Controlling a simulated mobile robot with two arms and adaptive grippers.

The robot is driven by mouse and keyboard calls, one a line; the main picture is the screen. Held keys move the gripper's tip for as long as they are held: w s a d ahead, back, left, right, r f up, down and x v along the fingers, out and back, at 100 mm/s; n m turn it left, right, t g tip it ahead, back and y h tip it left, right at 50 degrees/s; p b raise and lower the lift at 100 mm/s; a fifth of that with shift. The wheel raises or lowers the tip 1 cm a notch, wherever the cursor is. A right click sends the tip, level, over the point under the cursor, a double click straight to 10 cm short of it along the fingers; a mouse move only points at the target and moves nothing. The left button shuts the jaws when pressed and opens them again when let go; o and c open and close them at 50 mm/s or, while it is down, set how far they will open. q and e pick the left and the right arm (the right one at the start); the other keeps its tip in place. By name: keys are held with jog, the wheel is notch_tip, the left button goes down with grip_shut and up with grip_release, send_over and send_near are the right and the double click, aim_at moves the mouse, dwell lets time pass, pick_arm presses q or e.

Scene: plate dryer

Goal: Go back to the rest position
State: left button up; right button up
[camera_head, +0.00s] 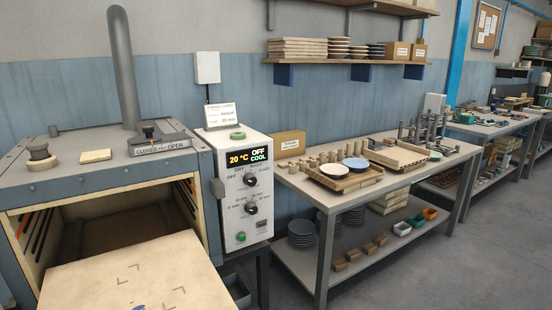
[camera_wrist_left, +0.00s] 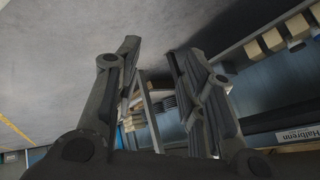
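My left gripper (camera_wrist_left: 154,52) shows only in the left wrist view. Its two dark fingers stand apart with a clear gap and nothing between them. Neither of my arms shows in the head view, and my right gripper is in no view. The plate dryer (camera_head: 120,140) stands at the left with its front open and its chamber dark. A pale board (camera_head: 125,275) with corner marks lies in front of the chamber. The control box (camera_head: 243,190) reads 20 °C, OFF, COOL.
A workbench (camera_head: 330,203) right of the dryer holds a wooden tray (camera_head: 345,180) with a white and a blue plate, wooden blocks and a rack. Its lower shelf (camera_head: 370,262) holds stacked dark plates and small bins. A wall shelf (camera_head: 345,62) hangs above. Grey floor (camera_head: 480,255) is clear at right.

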pick_arm(q)
jog(key=s+a+f+n+g, duration=0.2)
jog(key=s+f+g, duration=0.1)
jog(key=s+f, duration=0.4)
jog(key=s+a+f+n+g, duration=0.2)
jog(key=s+f, duration=0.5)
jog(key=s, duration=0.4)
jog(key=shift+a+n+g, duration=0.4)
jog(key=shift+n+g, duration=0.2)
jog(key=shift+g, duration=0.4)
